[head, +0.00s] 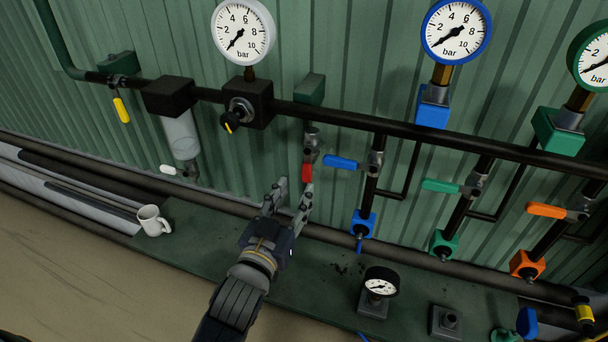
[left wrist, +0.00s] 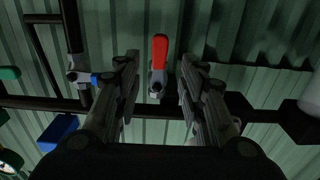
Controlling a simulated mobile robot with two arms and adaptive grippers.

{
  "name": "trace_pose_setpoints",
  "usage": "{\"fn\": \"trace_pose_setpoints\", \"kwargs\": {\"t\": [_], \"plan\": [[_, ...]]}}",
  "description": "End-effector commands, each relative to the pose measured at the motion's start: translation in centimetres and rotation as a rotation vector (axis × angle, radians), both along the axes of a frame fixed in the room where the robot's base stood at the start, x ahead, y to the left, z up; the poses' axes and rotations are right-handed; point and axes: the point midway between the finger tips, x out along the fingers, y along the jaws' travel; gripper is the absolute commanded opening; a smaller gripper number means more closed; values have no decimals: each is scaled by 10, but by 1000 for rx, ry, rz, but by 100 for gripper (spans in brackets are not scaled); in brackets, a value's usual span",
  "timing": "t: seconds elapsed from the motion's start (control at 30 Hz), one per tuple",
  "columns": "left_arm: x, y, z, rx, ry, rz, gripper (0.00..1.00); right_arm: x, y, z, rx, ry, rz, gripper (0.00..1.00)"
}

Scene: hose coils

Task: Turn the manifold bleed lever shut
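A red lever (head: 307,172) hangs down from a small grey valve (head: 311,137) under the black manifold pipe (head: 350,122); it looks like the bleed lever, though no label shows. My left gripper (head: 293,187) is open and empty, its fingertips near the lever's lower end. In the left wrist view the red lever (left wrist: 160,50) shows beyond and between the two open fingers (left wrist: 157,72), and I see no contact. The lever points upward in that turned view. My right gripper is not in view.
A blue lever (head: 341,162) is close on the right, with green (head: 440,186) and orange (head: 546,210) levers beyond. A clear filter bowl (head: 181,134) hangs on the left. A white mug (head: 153,220) and a loose gauge (head: 381,282) stand below.

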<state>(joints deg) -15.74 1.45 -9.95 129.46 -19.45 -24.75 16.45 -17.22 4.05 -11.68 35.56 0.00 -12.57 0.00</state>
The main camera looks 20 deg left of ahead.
Motion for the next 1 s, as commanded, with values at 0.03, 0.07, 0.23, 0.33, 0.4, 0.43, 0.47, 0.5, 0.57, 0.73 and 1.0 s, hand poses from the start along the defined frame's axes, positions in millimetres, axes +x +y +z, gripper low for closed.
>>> {"fn": "trace_pose_setpoints", "kwargs": {"t": [0.03, 0.07, 0.23, 0.33, 0.4, 0.43, 0.47, 0.5, 0.57, 0.73, 1.0], "plan": [[11, 0, 4, 1, -2, 0, 38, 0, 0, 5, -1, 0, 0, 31], [16, 0, 4, 1, -2, 0, 38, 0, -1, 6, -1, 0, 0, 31], [43, -1, 2, 1, -1, 0, 38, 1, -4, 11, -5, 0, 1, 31], [53, -2, 2, 0, -1, 0, 38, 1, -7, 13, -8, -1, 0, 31], [58, -2, 1, 0, 0, 0, 38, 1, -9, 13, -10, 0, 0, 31], [59, -2, 1, 0, 0, 0, 38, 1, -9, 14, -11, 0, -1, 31], [60, -2, 0, 0, 0, 0, 38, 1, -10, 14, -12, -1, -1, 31], [61, -2, 0, 0, 0, 0, 38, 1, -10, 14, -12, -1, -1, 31], [62, -2, 0, 0, 0, 0, 38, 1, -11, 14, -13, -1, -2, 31], [62, -2, 0, 0, 0, 0, 38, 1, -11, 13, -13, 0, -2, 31], [61, -2, 0, 0, 0, 0, 0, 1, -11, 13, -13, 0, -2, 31]]}}
